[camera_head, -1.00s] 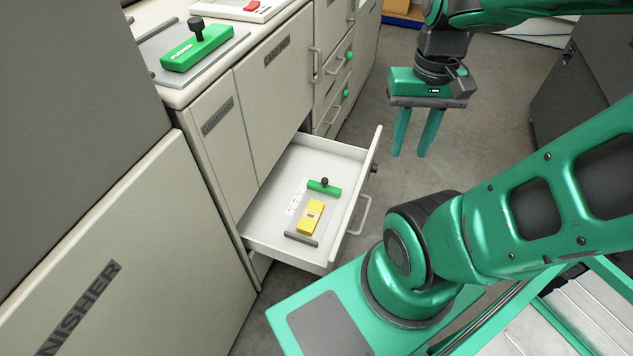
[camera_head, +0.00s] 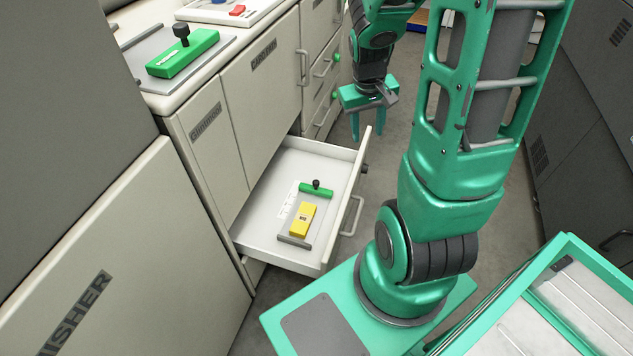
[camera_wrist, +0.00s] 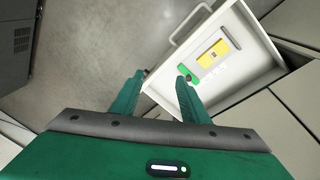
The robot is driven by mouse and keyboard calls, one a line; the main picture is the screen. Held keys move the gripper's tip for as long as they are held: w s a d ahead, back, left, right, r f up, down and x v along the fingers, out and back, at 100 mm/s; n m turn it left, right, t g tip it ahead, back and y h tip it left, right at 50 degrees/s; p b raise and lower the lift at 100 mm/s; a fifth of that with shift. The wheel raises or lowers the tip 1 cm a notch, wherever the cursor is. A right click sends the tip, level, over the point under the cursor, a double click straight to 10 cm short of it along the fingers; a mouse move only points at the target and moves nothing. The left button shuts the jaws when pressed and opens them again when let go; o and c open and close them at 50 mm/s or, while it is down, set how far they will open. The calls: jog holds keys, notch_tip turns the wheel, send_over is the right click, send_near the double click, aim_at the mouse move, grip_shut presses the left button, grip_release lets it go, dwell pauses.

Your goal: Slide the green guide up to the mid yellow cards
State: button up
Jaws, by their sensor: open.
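The green guide (camera_head: 314,190) with a dark knob lies in the open white drawer (camera_head: 262,228), toward its far end. The yellow cards (camera_head: 303,219) lie as one block a little nearer in the drawer, apart from the guide. A grey bar (camera_head: 294,242) is at the near end of the block. My gripper (camera_head: 369,130) is open and empty, above and beyond the drawer's far right corner. In the wrist view, my gripper (camera_wrist: 158,90) has spread fingers, with the green guide (camera_wrist: 184,74) near the right fingertip and the yellow cards (camera_wrist: 213,55) beyond it.
A larger green block with a dark knob (camera_head: 182,54) sits on a grey plate on the counter at left. Cabinet fronts (camera_head: 262,90) line the left side. The drawer handle (camera_head: 353,216) juts out at right. Open floor (camera_head: 400,120) lies behind my arm.

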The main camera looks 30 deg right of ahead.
jog(key=w+f+n+t, duration=0.1)
jog(key=w+f, duration=0.4)
jog(key=f, duration=0.2)
jog(key=w+f+n, duration=0.1)
jog(key=w+f, duration=0.3)
jog(key=f, duration=0.3)
jog(key=t+y, duration=0.2)
jog(key=t, duration=0.1)
send_near(316, 182)
jog(key=x, duration=0.8)
jog(key=shift+w+f, duration=0.2)
jog(key=shift+f, duration=0.15)
jog(key=shift+c, duration=0.6)
grip_shut()
